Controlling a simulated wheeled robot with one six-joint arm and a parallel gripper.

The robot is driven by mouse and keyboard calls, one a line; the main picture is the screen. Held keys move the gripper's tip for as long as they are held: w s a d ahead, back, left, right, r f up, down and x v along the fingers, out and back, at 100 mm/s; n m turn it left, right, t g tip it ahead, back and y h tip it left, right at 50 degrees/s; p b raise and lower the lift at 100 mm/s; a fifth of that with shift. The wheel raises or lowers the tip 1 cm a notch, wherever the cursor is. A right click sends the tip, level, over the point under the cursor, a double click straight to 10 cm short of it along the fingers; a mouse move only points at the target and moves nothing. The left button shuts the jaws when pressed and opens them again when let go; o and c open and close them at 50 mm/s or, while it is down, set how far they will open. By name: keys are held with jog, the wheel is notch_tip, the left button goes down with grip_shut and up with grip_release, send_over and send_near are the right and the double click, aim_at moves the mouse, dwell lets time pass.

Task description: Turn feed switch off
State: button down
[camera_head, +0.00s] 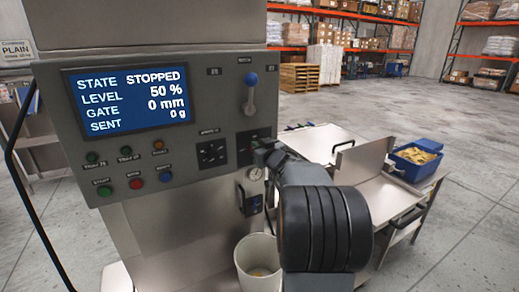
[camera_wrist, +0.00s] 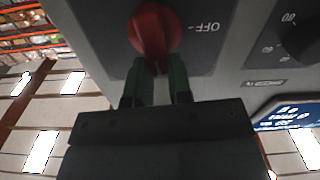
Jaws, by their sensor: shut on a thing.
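The feed switch is a red rotary knob (camera_wrist: 153,28) on a dark plate with an OFF label (camera_wrist: 204,27) to its right in the wrist view. The label appears upside down there. My gripper (camera_wrist: 161,72) is shut on the knob's grip, one dark green finger on each side. The grip points down in the wrist view, towards my gripper, not at the label. In the head view my gripper (camera_head: 263,151) is against the panel's lower right and hides most of the switch. The panel screen (camera_head: 130,98) reads STATE STOPPED, LEVEL 50 %, GATE 0 mm, SENT 0 g.
A black dial (camera_head: 211,153) sits left of my gripper, and a blue-tipped lever (camera_head: 250,92) is above. Several push buttons (camera_head: 135,183) are at the panel's lower left. A white bucket (camera_head: 250,262) stands below. A metal table (camera_head: 390,196) and blue crate (camera_head: 416,161) are to the right.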

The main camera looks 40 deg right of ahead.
jog(key=n+b, duration=0.3)
jog(key=n, duration=0.1)
jog(key=a+f+n+b, duration=0.1)
jog(key=n+b, duration=0.2)
jog(key=n, duration=0.1)
jog(key=a+f+n+b, duration=0.1)
jog(key=n+b, duration=0.2)
jog(key=n, duration=0.1)
jog(key=shift+w+b, duration=0.15)
jog(key=shift+b, duration=0.2)
jog(key=shift+a+f+n+b, duration=0.15)
jog(key=shift+n+b, duration=0.5)
jog(key=shift+n, duration=0.45)
jog(key=shift+d+f+n+b, duration=0.15)
jog(key=shift+n+b, duration=0.45)
jog(key=shift+n, duration=0.5)
jog(key=shift+a, duration=0.1)
jog(key=c, duration=1.1)
grip_release()
jog(key=shift+o, duration=0.3)
